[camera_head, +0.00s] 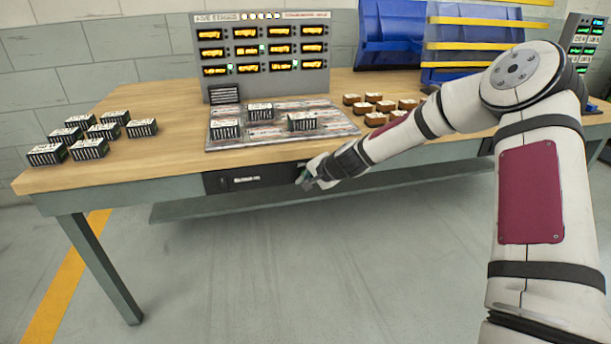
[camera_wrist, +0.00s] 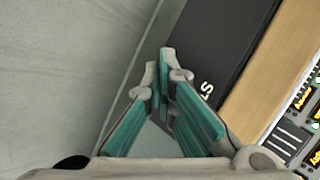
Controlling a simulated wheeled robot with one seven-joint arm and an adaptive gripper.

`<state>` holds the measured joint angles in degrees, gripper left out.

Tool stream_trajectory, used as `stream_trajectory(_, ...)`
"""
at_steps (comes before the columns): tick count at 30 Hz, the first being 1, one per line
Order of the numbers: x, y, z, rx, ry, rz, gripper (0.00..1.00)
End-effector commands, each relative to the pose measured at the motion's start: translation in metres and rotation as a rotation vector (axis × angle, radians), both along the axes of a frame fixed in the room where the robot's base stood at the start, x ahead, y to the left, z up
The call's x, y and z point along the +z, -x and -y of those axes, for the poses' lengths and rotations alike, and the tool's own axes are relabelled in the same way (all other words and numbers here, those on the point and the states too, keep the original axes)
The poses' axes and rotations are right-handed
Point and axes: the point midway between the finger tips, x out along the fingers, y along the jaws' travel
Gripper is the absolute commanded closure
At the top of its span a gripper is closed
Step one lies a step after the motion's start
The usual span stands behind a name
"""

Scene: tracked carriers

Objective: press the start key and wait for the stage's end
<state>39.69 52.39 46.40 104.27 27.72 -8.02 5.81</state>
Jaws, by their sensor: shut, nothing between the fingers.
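My gripper (camera_head: 307,179) is shut and empty, in front of the bench's front edge, near a dark drawer-like panel (camera_head: 240,178). In the wrist view my gripper (camera_wrist: 163,62) has its teal fingers together, beside a dark panel (camera_wrist: 222,45) with pale lettering partly hidden by the fingers. A grey display board (camera_head: 262,55) with several orange-lit readouts and a few green lights stands at the back of the bench. A small slatted dark panel (camera_head: 225,95) is at its lower left. I cannot make out which part is the start key.
A grey mat (camera_head: 340,126) in front of the board bears 3 dark carriers (camera_head: 301,121). Several similar carriers (camera_head: 89,149) stand at the left. Several brown blocks (camera_head: 375,119) stand right of the mat. Blue bins (camera_head: 392,35) are behind. Bare wooden bench top (camera_head: 170,154) lies between.

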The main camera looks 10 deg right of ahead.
Motion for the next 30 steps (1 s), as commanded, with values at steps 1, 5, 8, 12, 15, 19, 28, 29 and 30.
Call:
stream_trajectory(1,0.0,0.001,0.001,-0.001,0.001,0.0,1.0)
stream_trajectory(5,0.0,0.008,0.001,0.0,0.001,0.001,1.0)
stream_trajectory(8,0.0,0.012,0.001,-0.001,0.002,0.001,1.0)
stream_trajectory(12,0.001,0.014,0.001,0.0,0.001,0.001,1.0)
stream_trajectory(15,0.001,0.014,0.0,0.0,0.001,0.001,1.0)
stream_trajectory(19,0.0,0.015,0.0,0.0,0.001,0.001,1.0)
stream_trajectory(28,0.0,0.038,0.001,0.0,0.001,0.001,1.0)
stream_trajectory(29,-0.001,0.041,0.001,0.0,0.002,0.0,1.0)
stream_trajectory(30,0.0,0.045,0.001,-0.001,0.001,0.0,1.0)
